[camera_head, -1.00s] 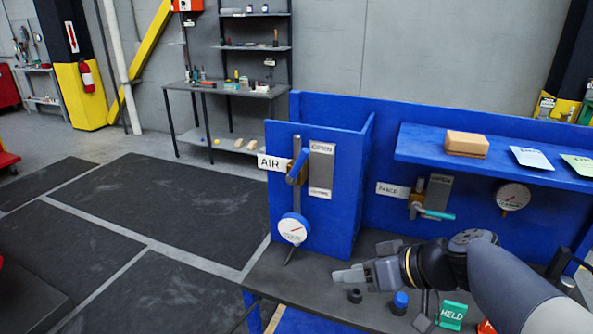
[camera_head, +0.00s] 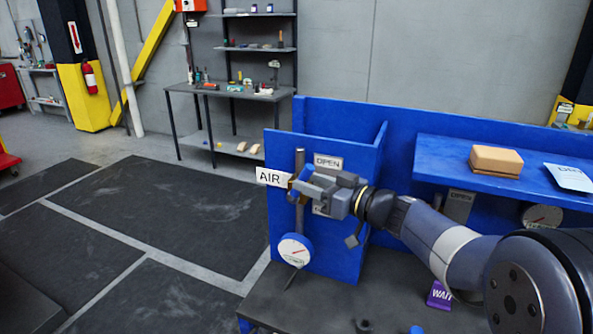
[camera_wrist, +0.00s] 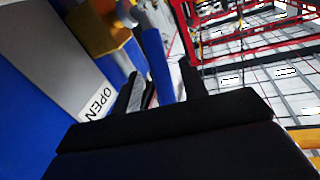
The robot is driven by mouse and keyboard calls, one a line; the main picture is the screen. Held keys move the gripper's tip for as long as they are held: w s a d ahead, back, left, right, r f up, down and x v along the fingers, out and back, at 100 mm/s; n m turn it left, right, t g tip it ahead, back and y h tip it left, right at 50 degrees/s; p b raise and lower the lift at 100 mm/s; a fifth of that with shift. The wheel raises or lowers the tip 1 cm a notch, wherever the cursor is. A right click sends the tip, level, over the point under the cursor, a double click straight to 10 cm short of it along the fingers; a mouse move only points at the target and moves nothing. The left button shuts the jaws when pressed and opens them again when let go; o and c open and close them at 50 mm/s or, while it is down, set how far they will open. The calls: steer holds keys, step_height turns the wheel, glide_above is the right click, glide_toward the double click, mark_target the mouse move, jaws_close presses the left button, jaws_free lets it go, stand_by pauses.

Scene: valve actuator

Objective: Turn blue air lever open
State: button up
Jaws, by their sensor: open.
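The blue air lever (camera_wrist: 158,62) shows in the wrist view as a blue bar running between the two dark fingers of my gripper (camera_wrist: 162,75). The fingers are apart, one on each side of it; I cannot tell if either touches it. In the head view my gripper (camera_head: 306,186) is at the air valve, right of the AIR sign (camera_head: 270,177), and hides most of the lever and part of the plate (camera_head: 328,162).
The blue panel (camera_head: 345,240) stands close behind my gripper. A round gauge (camera_head: 294,251) is below the valve on the vertical pipe (camera_head: 299,160). A blue shelf (camera_head: 440,170) with a tan block (camera_head: 496,160) is at right. A purple WAIT tag (camera_head: 439,295) is on the dark bench.

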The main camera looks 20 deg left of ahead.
steer(key=shift+p+x, duration=0.6)
steer(key=shift+x, duration=1.55)
steer(key=shift+c, duration=0.2)
jaws_close()
